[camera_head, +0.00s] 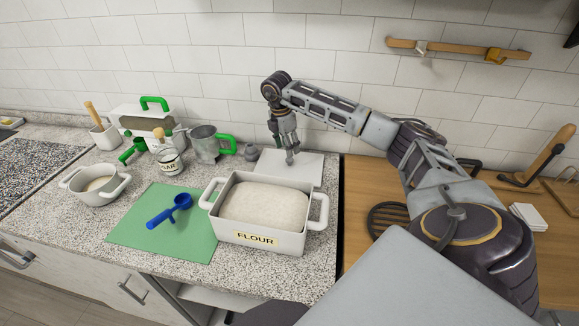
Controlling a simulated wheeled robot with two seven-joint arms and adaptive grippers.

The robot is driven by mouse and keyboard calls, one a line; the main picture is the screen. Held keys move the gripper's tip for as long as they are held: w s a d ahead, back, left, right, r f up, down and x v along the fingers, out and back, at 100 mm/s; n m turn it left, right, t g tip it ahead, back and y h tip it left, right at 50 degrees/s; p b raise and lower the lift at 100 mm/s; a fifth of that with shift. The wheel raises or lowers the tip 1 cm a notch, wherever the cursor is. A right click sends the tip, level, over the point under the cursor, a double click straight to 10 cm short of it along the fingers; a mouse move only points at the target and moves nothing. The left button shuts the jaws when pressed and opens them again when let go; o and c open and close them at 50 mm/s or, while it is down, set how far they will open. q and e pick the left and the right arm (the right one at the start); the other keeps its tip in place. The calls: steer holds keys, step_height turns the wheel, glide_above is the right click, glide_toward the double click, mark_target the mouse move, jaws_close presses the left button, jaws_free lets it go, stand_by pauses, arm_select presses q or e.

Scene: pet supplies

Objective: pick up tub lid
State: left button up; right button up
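The tub lid looks to be the flat white panel (312,168) lying on the counter behind the white tub labelled FLOUR (262,240). The tub is open and full of pale flour. My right arm comes in from the right, and its gripper (290,160) points down over the left part of the lid. The fingertips are at or just above the lid; contact cannot be made out. The fingers look close together, but they are too small to tell whether they are open or shut. The tub hides the lid's front edge. My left gripper is not in view.
A blue scoop (169,212) lies on a green mat (130,233) left of the tub. A white two-handled bowl (75,190), a sugar jar (170,163) and a metal cup with a green handle (204,145) stand nearby. A tiled wall closes off the back.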

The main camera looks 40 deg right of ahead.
mark_target(290, 163)
steer(key=shift+d+f, duration=0.15)
steer(key=shift+f, duration=0.65)
steer(key=shift+d+f+p, duration=0.2)
steer(key=shift+f+p, duration=0.05)
steer(key=shift+f, duration=1.05)
steer(key=shift+d+f+p, duration=0.15)
steer(key=shift+f+p, duration=0.1)
steer(key=shift+f, duration=1.05)
jaws_close()
